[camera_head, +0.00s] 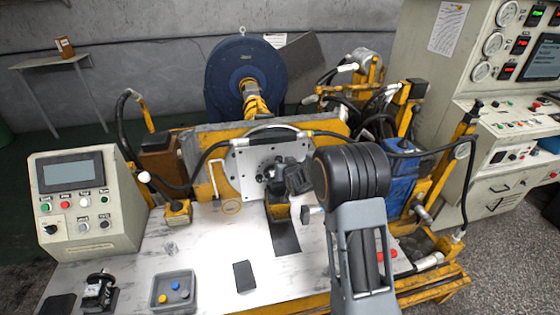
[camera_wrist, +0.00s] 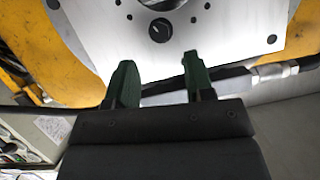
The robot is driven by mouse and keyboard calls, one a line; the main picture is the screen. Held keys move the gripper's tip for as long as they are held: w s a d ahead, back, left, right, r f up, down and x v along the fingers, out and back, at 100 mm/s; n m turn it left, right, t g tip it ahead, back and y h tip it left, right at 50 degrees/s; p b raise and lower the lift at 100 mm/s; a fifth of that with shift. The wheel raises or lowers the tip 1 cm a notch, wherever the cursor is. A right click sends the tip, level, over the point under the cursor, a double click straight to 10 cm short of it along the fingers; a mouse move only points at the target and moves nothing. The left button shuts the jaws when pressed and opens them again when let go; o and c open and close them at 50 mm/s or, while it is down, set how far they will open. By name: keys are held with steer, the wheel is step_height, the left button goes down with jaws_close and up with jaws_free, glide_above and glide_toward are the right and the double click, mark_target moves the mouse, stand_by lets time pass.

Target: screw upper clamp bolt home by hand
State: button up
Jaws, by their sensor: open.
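A silver mounting plate (camera_head: 240,172) with several holes stands upright at the back of the bench; the wrist view shows it close up (camera_wrist: 235,25). A dark round bolt head (camera_wrist: 162,30), likely the upper clamp bolt, sits on this plate. My gripper (camera_wrist: 160,68) has two green fingers spread apart with nothing between them. In the wrist view the bolt head lies just beyond the fingertips, roughly between their lines; the depth gap cannot be told. In the head view my gripper (camera_head: 298,178) is in front of the plate's right part, and the bolt cannot be made out.
A black hose with a metal fitting (camera_wrist: 272,72) runs behind my fingers along the plate's edge. A grey tray (camera_head: 172,290) with small coloured parts and a dark motor-like part (camera_head: 99,291) are at the front left. A control box (camera_head: 85,205) stands left.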

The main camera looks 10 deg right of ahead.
steer(key=shift+p+x, duration=0.4)
steer(key=shift+x, duration=2.65)
steer(key=shift+s, duration=0.1)
jaws_close()
steer(key=shift+m+y, duration=0.3)
steer(key=shift+m, duration=0.2)
steer(key=shift+d+r+m+y, duration=0.15)
steer(key=shift+m+y, duration=0.25)
steer(key=shift+m, duration=0.2)
steer(key=shift+m+y+p, duration=0.4)
steer(key=shift+m+p, duration=0.05)
steer(key=shift+m, duration=0.05)
jaws_free()
steer(key=shift+f, duration=0.2)
